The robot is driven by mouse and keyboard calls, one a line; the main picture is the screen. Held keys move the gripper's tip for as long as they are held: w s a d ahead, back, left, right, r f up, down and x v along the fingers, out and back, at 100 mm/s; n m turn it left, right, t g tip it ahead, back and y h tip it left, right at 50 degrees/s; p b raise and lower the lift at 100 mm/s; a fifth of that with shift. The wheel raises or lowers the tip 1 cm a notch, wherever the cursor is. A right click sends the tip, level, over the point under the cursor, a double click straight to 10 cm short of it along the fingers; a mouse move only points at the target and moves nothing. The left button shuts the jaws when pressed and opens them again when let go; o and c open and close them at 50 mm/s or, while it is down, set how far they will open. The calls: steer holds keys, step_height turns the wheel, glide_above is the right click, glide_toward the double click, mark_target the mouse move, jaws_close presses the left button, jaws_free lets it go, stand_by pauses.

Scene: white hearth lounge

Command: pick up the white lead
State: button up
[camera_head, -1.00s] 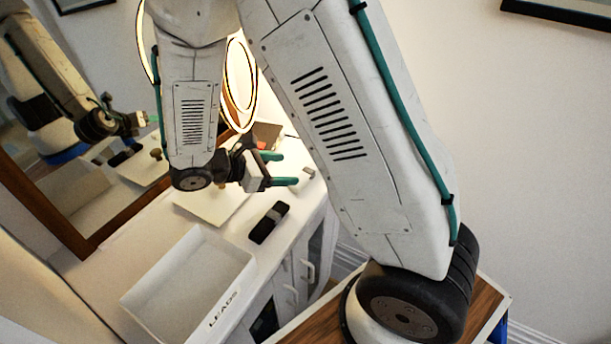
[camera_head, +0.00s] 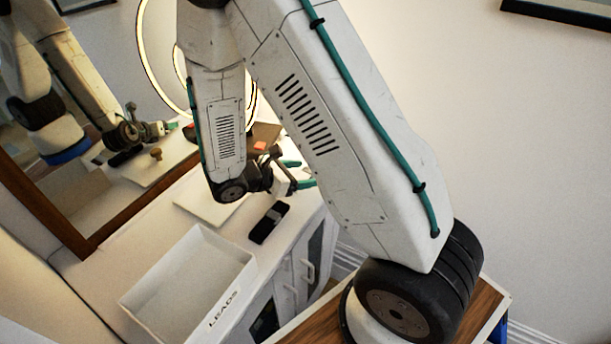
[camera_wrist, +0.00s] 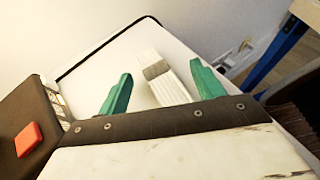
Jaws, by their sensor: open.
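The white lead (camera_wrist: 172,88) is a pale, ribbed bundle with a grey band round it. In the wrist view it lies on the white cabinet top between my two green fingers, with a gap on either side. My gripper (camera_wrist: 160,76) is open and empty. In the head view my gripper (camera_head: 300,174) is low over the far right part of the cabinet top, and I cannot make out the white lead there. Whether the fingers are down at the lead's height is hard to tell.
A white open tray marked LEADS (camera_head: 222,308) stands near on the cabinet (camera_head: 300,225). A black bundle with a grey band (camera_head: 269,222) and a flat white board (camera_head: 200,208) lie between. A brown item with a red square (camera_wrist: 22,130) is left of my gripper. A mirror (camera_head: 35,215) leans behind.

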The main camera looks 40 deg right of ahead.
steer(key=c, duration=1.3)
steer(key=shift+r, duration=0.15)
